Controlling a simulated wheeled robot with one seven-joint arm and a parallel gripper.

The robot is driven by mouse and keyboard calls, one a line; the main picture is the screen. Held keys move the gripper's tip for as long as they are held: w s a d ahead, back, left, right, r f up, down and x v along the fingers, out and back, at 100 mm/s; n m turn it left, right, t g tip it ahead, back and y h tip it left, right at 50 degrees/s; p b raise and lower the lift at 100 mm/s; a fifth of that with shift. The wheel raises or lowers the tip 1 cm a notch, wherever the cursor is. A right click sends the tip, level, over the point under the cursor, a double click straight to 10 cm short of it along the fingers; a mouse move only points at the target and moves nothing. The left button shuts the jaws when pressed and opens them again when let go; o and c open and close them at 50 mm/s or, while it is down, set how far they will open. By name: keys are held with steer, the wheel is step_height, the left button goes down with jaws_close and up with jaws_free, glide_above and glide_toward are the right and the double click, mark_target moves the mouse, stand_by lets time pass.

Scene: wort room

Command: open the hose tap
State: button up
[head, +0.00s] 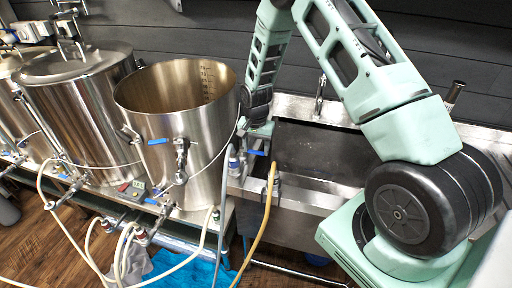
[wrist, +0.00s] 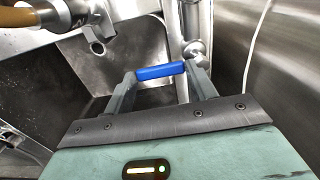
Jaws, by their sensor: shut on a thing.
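In the wrist view, my gripper (wrist: 161,76) has its two fingers on either end of a blue lever handle (wrist: 160,71), shut on it. The handle sits in front of an upright metal pipe (wrist: 172,30). In the head view, my gripper (head: 258,137) is between the open pot and the sink, close to a blue handle (head: 255,153). The yellow hose (head: 268,195) hangs just right of it. The valve body is partly hidden.
A large open steel pot (head: 185,145) stands close on the left, with a lidded pot (head: 80,100) beyond it. A steel sink (head: 310,160) is on the right. A grey hose (head: 223,200) and pale hoses hang in front. A thin cable runs along the pot.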

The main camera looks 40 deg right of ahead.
steer(key=w+n+b, duration=0.1)
steer(key=n, duration=0.3)
steer(key=w+d+n+b, duration=0.1)
steer(key=w+n, duration=0.1)
steer(key=n, duration=0.3)
steer(key=w+n+b, duration=0.2)
steer(key=n, duration=0.2)
steer(key=shift+w+d+n, duration=0.25)
steer(key=shift+d+n, duration=0.05)
steer(key=shift+d, duration=0.05)
steer(key=shift+w+a+n, duration=0.25)
steer(key=shift+w+n, duration=0.15)
steer(key=shift+n, duration=0.65)
steer(key=shift+w+a+n, duration=0.2)
steer(key=shift+w+n, duration=0.2)
steer(key=shift+n, duration=0.65)
steer(key=o, duration=1.4)
steer(key=shift+r+b, duration=0.1)
steer(key=shift+b, duration=0.2)
